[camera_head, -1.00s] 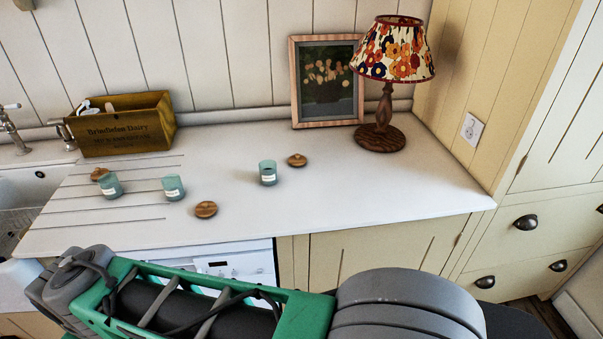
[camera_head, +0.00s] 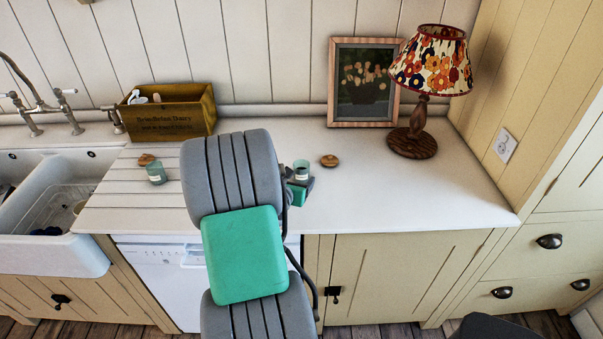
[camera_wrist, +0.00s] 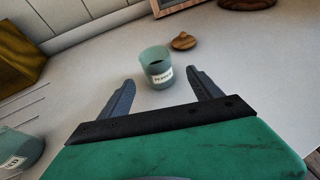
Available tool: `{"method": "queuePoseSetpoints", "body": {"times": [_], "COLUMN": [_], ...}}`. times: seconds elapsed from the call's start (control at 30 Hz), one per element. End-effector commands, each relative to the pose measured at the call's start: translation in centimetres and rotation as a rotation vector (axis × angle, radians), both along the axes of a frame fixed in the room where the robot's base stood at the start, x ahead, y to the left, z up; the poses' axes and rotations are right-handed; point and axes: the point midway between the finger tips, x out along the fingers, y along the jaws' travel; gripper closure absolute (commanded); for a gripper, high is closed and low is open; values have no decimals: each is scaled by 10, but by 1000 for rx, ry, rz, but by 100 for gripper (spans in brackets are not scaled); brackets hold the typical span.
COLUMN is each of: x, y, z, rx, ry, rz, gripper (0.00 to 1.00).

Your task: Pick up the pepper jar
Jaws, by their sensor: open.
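The pepper jar (camera_wrist: 157,70) is a small pale teal open jar whose white label seems to read "Pepper". In the wrist view it stands upright on the worktop, just ahead of and between the fingertips of my gripper (camera_wrist: 161,77). My gripper is open and empty, with a finger on each side of the line to the jar. In the head view my arm partly covers my gripper, and the jar (camera_head: 301,166) shows just beyond it. A round wooden lid (camera_wrist: 184,41) lies behind the jar; it also shows in the head view (camera_head: 329,160).
Another teal jar (camera_head: 156,173) stands at left by a wooden lid (camera_head: 146,159); my arm hides the worktop between. A wooden crate (camera_head: 170,117), a picture frame (camera_head: 362,122) and a lamp (camera_head: 413,145) stand at the back. The worktop (camera_head: 430,195) is clear at right.

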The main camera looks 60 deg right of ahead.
Motion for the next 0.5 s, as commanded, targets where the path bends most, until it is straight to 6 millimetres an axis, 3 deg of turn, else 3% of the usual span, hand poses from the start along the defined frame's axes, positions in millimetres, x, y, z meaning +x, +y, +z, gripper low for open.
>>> {"method": "queuePoseSetpoints", "body": {"times": [0.3, 0.5], "x": [8, 11], "y": [-43, -51], "z": [-23, -27], "rx": [3, 3], "ry": [-2, -5], "rz": [-1, 1], "gripper": [26, 26]}}
